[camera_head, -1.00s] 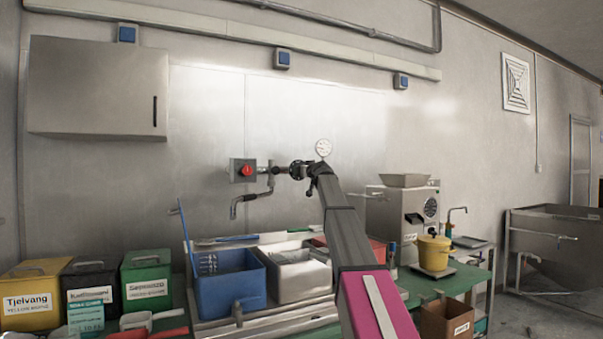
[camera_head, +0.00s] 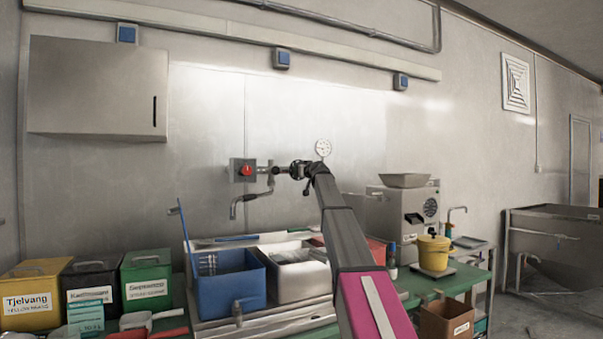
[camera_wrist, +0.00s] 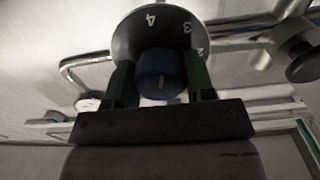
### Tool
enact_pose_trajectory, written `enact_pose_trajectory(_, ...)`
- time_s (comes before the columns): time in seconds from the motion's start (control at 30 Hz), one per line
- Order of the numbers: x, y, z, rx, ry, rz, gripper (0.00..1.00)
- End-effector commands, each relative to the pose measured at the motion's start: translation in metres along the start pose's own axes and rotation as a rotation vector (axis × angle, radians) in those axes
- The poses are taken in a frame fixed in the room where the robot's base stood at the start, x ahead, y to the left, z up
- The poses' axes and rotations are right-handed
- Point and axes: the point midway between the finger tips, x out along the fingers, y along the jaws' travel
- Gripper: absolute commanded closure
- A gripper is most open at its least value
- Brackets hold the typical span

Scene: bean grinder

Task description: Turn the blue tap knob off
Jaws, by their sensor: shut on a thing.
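The tap spout (camera_head: 240,204) hangs above the sink, left of my gripper.
A red knob (camera_head: 246,170) on a grey plate is left of my gripper. A gauge (camera_head: 323,147) is just right of it. A blue bin (camera_head: 230,290) and a white bin (camera_head: 300,278) stand below. A grinder (camera_head: 405,212) stands right. The wall between is clear.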

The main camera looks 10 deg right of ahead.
Motion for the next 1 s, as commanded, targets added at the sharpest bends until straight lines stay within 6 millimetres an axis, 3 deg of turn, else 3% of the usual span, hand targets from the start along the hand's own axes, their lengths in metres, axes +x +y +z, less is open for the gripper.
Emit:
enact_pose_trajectory(0.27,-0.0002,-0.0004,0.0003,0.164,-0.001,-0.001,0.74)
enact_pose_trajectory(1.0,-0.0004,-0.0012,0.0001,0.861,-0.002,-0.001,0.74)
